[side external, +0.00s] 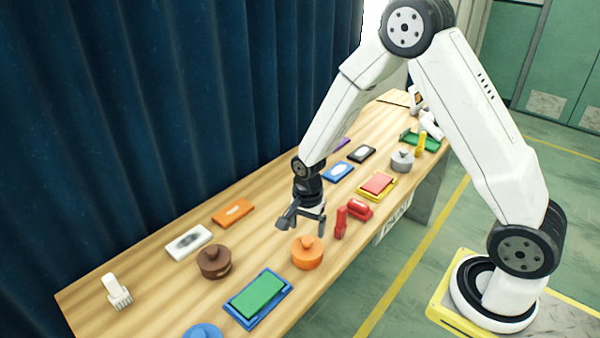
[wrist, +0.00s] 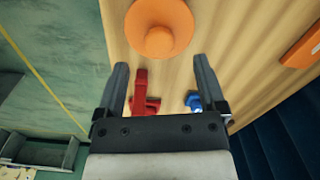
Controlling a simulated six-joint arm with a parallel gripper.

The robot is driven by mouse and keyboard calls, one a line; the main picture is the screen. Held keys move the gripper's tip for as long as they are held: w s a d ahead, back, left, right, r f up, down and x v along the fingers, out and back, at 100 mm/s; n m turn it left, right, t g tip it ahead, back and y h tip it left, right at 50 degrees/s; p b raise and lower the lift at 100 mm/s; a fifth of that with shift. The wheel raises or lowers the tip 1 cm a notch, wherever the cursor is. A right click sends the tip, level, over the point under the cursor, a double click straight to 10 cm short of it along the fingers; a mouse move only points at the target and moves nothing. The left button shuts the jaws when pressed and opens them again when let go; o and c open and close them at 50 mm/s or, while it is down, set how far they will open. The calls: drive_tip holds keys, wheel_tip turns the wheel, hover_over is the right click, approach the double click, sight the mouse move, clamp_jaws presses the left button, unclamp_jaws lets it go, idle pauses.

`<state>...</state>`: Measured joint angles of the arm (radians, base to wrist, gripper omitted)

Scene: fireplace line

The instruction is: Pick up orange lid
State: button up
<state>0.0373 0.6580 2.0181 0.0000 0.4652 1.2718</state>
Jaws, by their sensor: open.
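The orange lid (side external: 307,253) is a round disc with a knob on top, resting on the wooden table near its front edge. In the wrist view the orange lid (wrist: 159,28) lies ahead of the fingertips, near the top of the picture. My gripper (side external: 304,224) is open and empty above the table, just behind the lid in the side view. In the wrist view the fingers of my gripper (wrist: 161,62) are spread apart, with nothing between their tips.
A red object (side external: 350,213) stands close on the right of my gripper. A dark curtain (side external: 150,120) hangs behind the table.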

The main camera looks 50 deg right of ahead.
sight(307, 240)
drive_tip(key=shift+a+f, duration=0.1)
drive_tip(key=shift+f, duration=2.5)
clamp_jaws()
